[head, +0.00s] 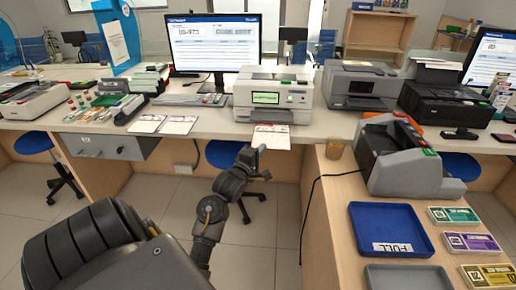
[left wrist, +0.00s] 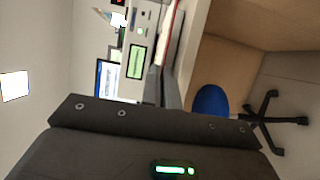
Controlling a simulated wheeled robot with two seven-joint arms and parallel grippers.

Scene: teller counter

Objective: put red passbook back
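The red passbook (head: 271,138) lies open, white pages up, at the front of the white printer (head: 273,95) and reaches past the counter edge. In the left wrist view its thin red edge (left wrist: 174,22) runs down to my fingertips. My left gripper (head: 259,156) is at the passbook's near left corner. In the left wrist view its fingers (left wrist: 162,82) are close together, with the passbook's end between them; they look shut on it. My right gripper is not in view.
A blue tray (head: 390,232) marked FULL and several coloured cards (head: 470,243) are on the right-hand counter beside a grey machine (head: 405,160). Two paper slips (head: 163,125) lie left of the printer. A blue stool (head: 233,155) stands below the counter.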

